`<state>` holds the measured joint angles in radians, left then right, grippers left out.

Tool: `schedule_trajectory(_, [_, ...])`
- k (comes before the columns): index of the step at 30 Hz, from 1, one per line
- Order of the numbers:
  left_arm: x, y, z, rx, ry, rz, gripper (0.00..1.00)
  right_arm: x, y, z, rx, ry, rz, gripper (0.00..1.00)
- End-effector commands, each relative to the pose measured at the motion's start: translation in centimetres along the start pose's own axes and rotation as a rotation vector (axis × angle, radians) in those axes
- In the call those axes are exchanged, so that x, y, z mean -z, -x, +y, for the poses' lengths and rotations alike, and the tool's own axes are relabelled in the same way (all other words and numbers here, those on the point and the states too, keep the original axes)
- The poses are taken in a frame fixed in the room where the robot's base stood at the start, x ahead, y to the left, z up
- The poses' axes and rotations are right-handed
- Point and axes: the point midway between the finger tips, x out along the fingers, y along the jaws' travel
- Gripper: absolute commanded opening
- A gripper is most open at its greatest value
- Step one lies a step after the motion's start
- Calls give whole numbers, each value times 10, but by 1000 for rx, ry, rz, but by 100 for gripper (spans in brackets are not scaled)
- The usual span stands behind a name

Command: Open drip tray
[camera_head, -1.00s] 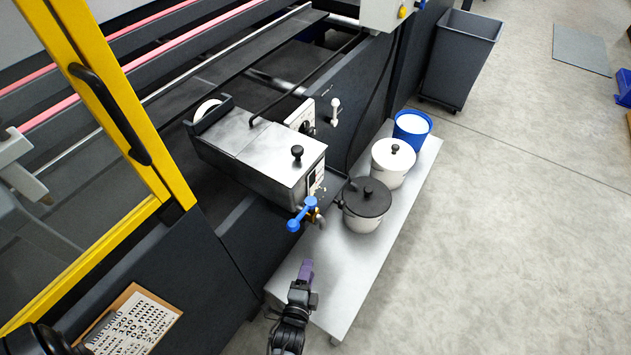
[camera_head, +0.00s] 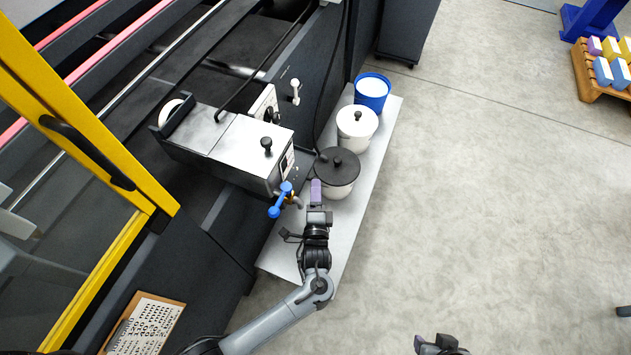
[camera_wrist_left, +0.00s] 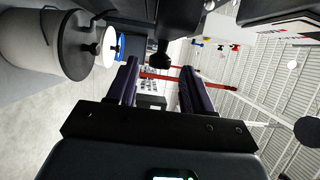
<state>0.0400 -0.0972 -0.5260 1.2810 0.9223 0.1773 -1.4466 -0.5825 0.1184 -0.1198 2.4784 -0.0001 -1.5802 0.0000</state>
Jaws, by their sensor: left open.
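No part is plainly recognisable as the drip tray. The grey metal glue unit (camera_head: 235,145) with a black top knob juts from the machine, and a blue-handled valve (camera_head: 281,200) sits at its front lower corner. My left gripper (camera_head: 316,190), with purple fingers, is just right of the valve and beside the black-lidded pot (camera_head: 337,182). In the left wrist view its fingers (camera_wrist_left: 158,88) are apart with nothing held. A dark knob (camera_wrist_left: 160,60) shows beyond and between them, under a dark block. My right gripper (camera_head: 440,345) is partly in view at the bottom edge.
A metal bench (camera_head: 362,215) carries the black-lidded pot, a white-lidded pot (camera_head: 357,127) and a blue bucket (camera_head: 372,93). A yellow-framed guard door (camera_head: 85,130) stands at left, with a clipboard (camera_head: 143,325) below.

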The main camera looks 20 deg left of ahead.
Motion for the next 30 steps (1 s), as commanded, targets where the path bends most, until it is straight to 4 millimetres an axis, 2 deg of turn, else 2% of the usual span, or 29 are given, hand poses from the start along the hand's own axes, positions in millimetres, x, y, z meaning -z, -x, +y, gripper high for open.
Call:
schedule_trajectory(3, [0,-18,2,2,0,0,51,-2,-8,0,-1,1,1,43])
schedule_trajectory(9, [0,-37,1,1,0,1,51,-4,-14,0,-2,3,2,43])
schedule_trajectory(21, [0,-43,0,-1,0,0,51,-3,-14,0,-2,3,4,43])
schedule_trajectory(23, [0,-43,0,-1,0,0,45,-3,-14,0,-2,3,4,43])
schedule_trajectory(30, [0,-42,0,-1,0,0,8,-3,-14,0,-2,3,4,43])
